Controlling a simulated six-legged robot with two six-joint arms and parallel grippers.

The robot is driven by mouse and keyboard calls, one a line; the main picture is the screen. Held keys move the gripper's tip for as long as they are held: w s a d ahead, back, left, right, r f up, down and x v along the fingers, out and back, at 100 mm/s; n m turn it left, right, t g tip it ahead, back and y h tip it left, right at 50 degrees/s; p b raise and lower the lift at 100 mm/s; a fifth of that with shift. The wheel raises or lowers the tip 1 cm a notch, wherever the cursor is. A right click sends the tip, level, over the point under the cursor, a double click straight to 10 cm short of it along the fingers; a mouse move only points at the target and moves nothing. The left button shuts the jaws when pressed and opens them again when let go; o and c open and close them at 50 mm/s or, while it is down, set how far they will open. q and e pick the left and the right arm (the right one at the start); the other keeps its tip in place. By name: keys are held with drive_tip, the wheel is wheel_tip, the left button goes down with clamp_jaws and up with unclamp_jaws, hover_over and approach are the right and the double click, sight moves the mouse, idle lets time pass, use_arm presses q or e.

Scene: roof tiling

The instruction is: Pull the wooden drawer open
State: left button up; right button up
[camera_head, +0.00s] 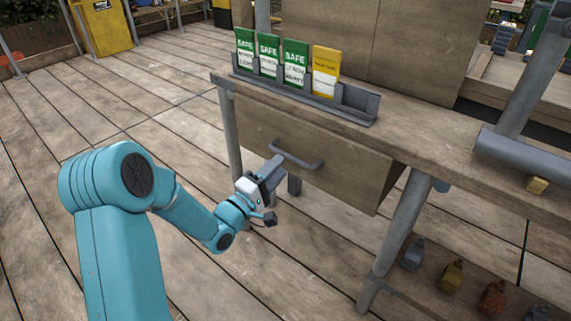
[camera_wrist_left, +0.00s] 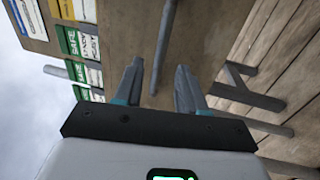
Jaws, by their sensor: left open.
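The wooden drawer (camera_head: 330,165) sits under the bench top, with a grey bar handle (camera_head: 297,157) on its front. The drawer front also shows in the left wrist view (camera_wrist_left: 205,35). I cannot tell for sure whether it stands out from the bench. My left gripper (camera_head: 277,168) is at the left end of the handle. In the left wrist view its two fingers (camera_wrist_left: 159,75) are apart, and the handle bar (camera_wrist_left: 165,40) runs between them. I cannot tell whether either finger touches the bar. My right gripper is in neither view.
A grey rack (camera_head: 355,104) with green and yellow packets stands on the bench top (camera_head: 415,140). A metal bench leg (camera_head: 398,225) stands right of the drawer. Several small coloured objects lie on a low shelf at lower right. The plank floor (camera_head: 60,120) left of the bench is clear.

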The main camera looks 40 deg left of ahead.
use_arm(q)
drive_tip(key=x, duration=0.4)
clamp_jaws()
drive_tip(key=shift+s, duration=0.1)
